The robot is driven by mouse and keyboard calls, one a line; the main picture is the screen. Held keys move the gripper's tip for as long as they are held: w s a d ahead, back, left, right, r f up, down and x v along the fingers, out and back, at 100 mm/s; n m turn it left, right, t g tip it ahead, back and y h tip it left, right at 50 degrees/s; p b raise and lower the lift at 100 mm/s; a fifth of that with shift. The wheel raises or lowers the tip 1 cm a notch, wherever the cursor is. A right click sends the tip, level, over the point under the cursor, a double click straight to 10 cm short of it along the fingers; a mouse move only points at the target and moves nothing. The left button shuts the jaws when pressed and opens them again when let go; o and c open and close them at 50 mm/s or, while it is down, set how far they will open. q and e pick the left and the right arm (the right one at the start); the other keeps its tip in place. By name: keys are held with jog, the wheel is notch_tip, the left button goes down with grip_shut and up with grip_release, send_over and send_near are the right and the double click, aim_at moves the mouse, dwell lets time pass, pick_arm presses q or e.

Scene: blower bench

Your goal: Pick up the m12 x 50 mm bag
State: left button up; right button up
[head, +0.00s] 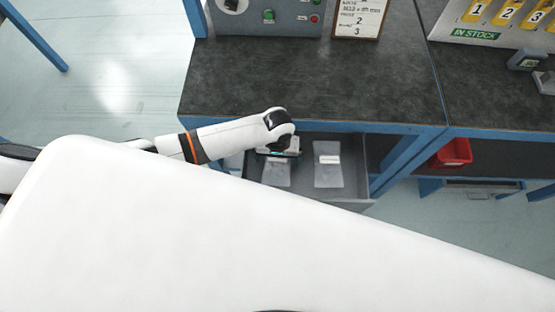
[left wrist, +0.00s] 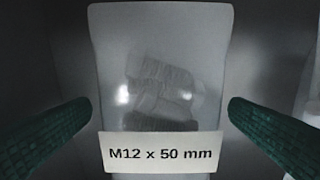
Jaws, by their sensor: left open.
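The M12 x 50 mm bag (left wrist: 160,80) is a translucent pouch with dark bolt shapes inside and a white printed label. It fills the middle of the left wrist view. In the head view its lower part (head: 277,174) shows below my left gripper, in the open grey drawer (head: 350,196). My left gripper (left wrist: 160,125) is open, with one green finger on each side of the bag and a gap to it. In the head view the left gripper (head: 278,153) is over the drawer and hides the bag's upper part. My right gripper is not in view.
A second translucent bag (head: 328,165) lies to the right in the drawer; its label is unreadable. The bench top (head: 310,80) and its blue edge are above the drawer. A red bin (head: 452,153) sits on the shelf at right. A sign (head: 358,18) stands at the back.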

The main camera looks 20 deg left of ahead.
pick_arm(q)
jog(key=c, duration=1.4)
jog(key=shift+o, duration=0.2)
jog(key=shift+r, duration=0.1)
